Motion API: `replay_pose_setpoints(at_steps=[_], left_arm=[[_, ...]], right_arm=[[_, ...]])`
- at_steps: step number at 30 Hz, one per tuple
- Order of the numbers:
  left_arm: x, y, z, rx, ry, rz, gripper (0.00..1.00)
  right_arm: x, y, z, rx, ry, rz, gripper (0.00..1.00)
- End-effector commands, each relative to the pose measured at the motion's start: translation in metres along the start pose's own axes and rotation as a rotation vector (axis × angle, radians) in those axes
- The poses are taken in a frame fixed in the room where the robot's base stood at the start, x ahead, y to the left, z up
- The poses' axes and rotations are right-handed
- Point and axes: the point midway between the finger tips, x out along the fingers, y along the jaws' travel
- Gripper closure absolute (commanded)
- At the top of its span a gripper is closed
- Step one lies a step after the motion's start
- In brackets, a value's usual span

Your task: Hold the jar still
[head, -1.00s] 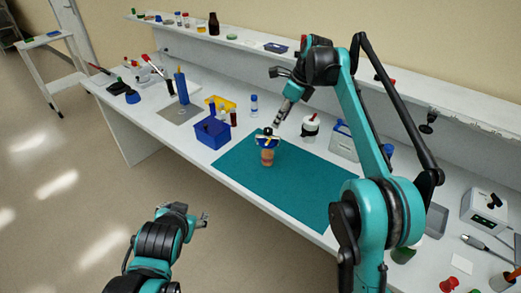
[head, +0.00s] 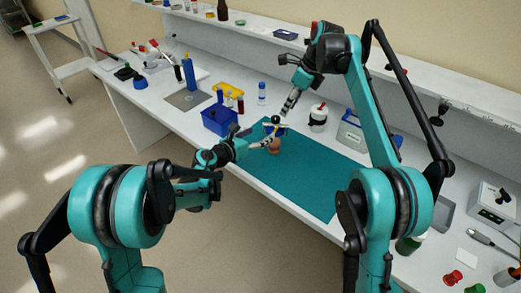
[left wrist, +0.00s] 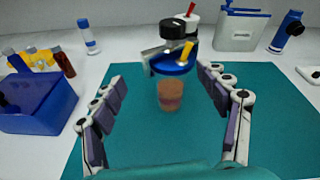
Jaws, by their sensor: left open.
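The jar (head: 275,146) is a small amber-brown vessel standing upright on the teal mat. A blue top with yellow handles (left wrist: 175,62) and a black knob sits over it. In the left wrist view the jar (left wrist: 171,97) shows ahead, between the spread fingers. My left gripper (head: 262,143) is open beside the jar, at its left in the head view; its fingers (left wrist: 162,80) show no contact with the jar.
The teal mat (head: 320,183) is mostly clear to the right. A blue bin (head: 218,118) stands left of the jar, with a yellow rack (head: 229,91) behind. A white bottle (head: 318,118) and a grey-white case (head: 352,134) stand behind the mat.

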Motion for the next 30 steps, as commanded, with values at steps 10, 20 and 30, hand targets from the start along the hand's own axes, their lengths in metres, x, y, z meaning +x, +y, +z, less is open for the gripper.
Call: replay_pose_setpoints(at_steps=[10,20,30], left_arm=[[0.022,0.002,-0.067,0.219,0.167,-0.077,0.25],[0.071,-0.001,-0.075,0.218,0.166,-0.076,0.25],[0.093,-0.002,-0.078,0.216,0.165,-0.074,0.25]], right_arm=[[0.0,0.0,0.0,0.0,0.0,0.0,0.66],[0.0,0.0,0.0,0.0,0.0,0.0,0.66],[0.0,0.0,0.0,0.0,0.0,0.0,0.66]])
